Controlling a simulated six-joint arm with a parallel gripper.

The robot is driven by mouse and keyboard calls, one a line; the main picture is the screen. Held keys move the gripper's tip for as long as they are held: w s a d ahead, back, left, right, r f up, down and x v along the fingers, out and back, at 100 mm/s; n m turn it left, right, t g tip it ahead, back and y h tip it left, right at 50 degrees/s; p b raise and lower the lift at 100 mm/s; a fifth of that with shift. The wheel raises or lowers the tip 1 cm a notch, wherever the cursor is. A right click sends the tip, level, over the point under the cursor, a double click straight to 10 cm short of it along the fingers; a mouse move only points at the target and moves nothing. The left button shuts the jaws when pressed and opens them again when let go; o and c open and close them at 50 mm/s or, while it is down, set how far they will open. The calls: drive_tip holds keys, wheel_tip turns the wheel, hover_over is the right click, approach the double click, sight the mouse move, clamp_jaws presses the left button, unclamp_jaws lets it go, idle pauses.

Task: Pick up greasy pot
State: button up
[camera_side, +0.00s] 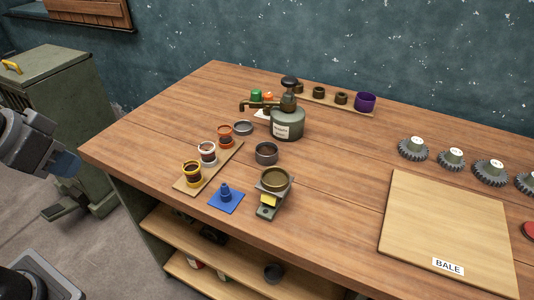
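Several small pots stand on the wooden table (330,215); none can be told for certain as the greasy pot. A grey-green pump can (287,124) with a label and a black knob stands at the back. A dark grey open pot (266,153) stands in front of it. A yellowish pot (275,180) sits on a small grey stand. A board at left holds a yellow-banded pot (192,174), a white-banded pot (208,152) and an orange-banded pot (226,136). My gripper (66,163) is at the far left, off the table edge and apart from everything; its finger opening is unclear.
A shallow grey dish (243,128) lies near the pump can. A blue pad (226,198) carries a small blue piece. A back board holds dark pots and a purple pot (365,102). Gears (413,148) and a board marked BALE (447,225) are at right. The table's middle is clear.

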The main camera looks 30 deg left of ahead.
drive_tip(key=o, duration=1.4)
drive_tip(key=w+d+r+m+g, duration=0.1)
drive_tip(key=w+r, duration=0.2)
drive_tip(key=w, duration=0.3)
drive_tip(key=w+d+r, duration=0.2)
drive_tip(key=w+r, duration=0.1)
drive_tip(key=w, duration=0.2)
drive_tip(key=m+g, duration=0.3)
hover_over(267, 150)
drive_tip(key=s, duration=0.4)
drive_tip(key=shift+h, duration=0.3)
drive_tip(key=f, duration=1.1)
drive_tip(key=shift+d+f, duration=0.3)
drive_tip(key=f, duration=0.4)
drive_tip(key=w+f, duration=0.1)
drive_tip(key=f, duration=0.8)
drive_tip(key=shift+w+d+f, duration=0.25)
drive_tip(key=shift+w+f, duration=0.05)
drive_tip(key=shift+w, duration=0.1)
drive_tip(key=shift+c, duration=0.2)
